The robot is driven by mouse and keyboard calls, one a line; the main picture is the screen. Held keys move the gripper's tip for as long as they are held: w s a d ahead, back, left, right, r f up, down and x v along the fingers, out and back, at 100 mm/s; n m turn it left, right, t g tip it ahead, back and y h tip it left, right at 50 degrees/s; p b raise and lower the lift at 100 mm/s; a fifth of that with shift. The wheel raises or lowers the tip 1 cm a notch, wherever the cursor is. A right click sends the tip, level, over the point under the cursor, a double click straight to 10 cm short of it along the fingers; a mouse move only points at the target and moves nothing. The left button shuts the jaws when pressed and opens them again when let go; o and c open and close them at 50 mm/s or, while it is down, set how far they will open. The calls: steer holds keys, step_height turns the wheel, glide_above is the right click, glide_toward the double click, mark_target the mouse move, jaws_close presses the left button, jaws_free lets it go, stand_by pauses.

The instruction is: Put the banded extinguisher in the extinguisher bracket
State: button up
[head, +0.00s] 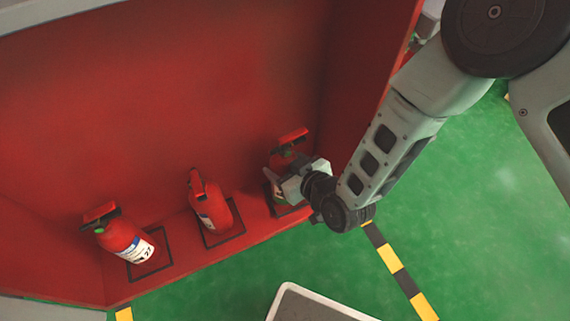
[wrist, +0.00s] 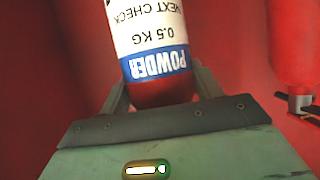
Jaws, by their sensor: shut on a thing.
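My gripper (head: 287,183) is at the right-hand extinguisher (head: 287,156) in the red cabinet. Its jaws are shut on that extinguisher's body, and the gripper hides much of it in the head view. In the wrist view the held extinguisher (wrist: 152,30) fills the space between the fingers (wrist: 162,92). It has a white label and a blue POWDER band, upside down in the picture. A middle extinguisher (head: 212,210) and a left extinguisher (head: 124,240) also carry some blue on their labels, so I cannot tell which is the banded one. I cannot make out an extinguisher bracket.
The red cabinet (head: 150,110) has a back wall, side walls and a low shelf with dark square outlines. Green floor with a yellow-black stripe (head: 391,258) lies at right. A pale-rimmed dark surface (head: 310,308) is at the bottom. Another red extinguisher (wrist: 293,45) shows in the wrist view.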

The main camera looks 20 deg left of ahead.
steer(key=shift+f, duration=0.1)
steer(key=o, duration=1.7)
steer(key=shift+r, duration=0.2)
steer(key=shift+s+d+r+p, duration=0.15)
steer(key=shift+d+p, duration=0.1)
steer(key=shift+p, duration=0.05)
steer(key=p+v, duration=0.3)
steer(key=v, duration=0.8)
steer(key=shift+s+d+p, duration=0.1)
steer(key=shift+p, duration=0.3)
